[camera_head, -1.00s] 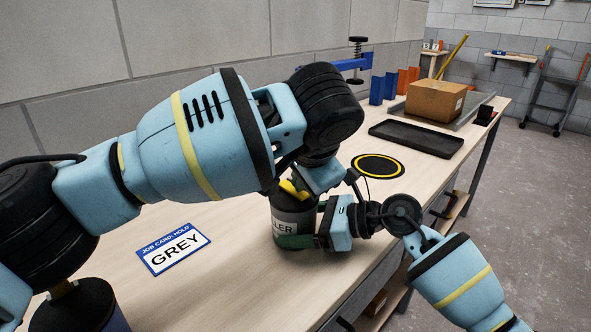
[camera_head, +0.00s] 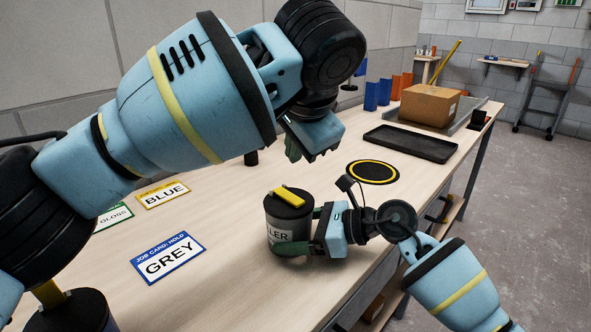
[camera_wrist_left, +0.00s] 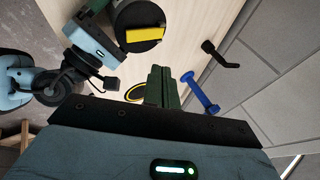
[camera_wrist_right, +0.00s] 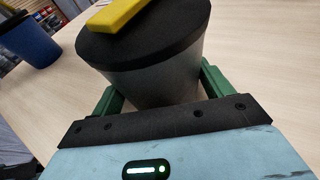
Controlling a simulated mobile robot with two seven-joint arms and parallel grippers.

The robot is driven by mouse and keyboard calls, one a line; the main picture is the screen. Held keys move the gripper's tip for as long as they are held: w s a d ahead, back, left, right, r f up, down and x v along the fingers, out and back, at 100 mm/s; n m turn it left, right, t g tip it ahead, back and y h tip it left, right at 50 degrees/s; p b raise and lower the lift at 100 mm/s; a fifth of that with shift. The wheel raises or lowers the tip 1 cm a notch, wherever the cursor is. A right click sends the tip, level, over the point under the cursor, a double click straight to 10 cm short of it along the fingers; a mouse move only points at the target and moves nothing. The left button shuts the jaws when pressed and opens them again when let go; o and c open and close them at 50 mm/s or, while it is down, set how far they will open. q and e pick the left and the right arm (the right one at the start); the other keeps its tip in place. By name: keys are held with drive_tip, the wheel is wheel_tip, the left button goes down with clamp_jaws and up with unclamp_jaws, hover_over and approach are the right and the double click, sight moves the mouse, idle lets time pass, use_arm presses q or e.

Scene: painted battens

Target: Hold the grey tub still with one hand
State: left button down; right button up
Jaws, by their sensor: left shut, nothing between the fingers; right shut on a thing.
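The grey tub (camera_head: 286,228), with a black lid and part of a label reading "LLER", stands upright on the bench. A yellow bar (camera_head: 289,196) lies on its lid; it also shows in the left wrist view (camera_wrist_left: 145,34). My right gripper (camera_head: 291,245) is shut around the tub's side, and the right wrist view shows its green fingers on both sides of the tub (camera_wrist_right: 155,85). My left gripper (camera_head: 294,150) is shut and empty, raised above the bench behind the tub. A job card reading "HOLD GREY" (camera_head: 168,258) lies left of the tub.
A blue tub (camera_wrist_right: 28,45) with a dark lid stands apart. Other cards, including a "BLUE" card (camera_head: 163,194), lie at the left. A yellow-ringed black disc (camera_head: 372,172), a black tray (camera_head: 411,141) and a cardboard box (camera_head: 430,104) are farther along the bench.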

use_arm(q)
drive_tip(key=w+r+v, duration=0.1)
drive_tip(key=v, duration=0.6)
drive_tip(key=shift+a+r, duration=0.35)
drive_tip(key=shift+a, duration=0.3)
use_arm(e)
drive_tip(key=o, duration=0.7)
drive_tip(key=shift+o, duration=0.2)
drive_tip(key=v, duration=1.2)
drive_tip(key=shift+r, duration=0.1)
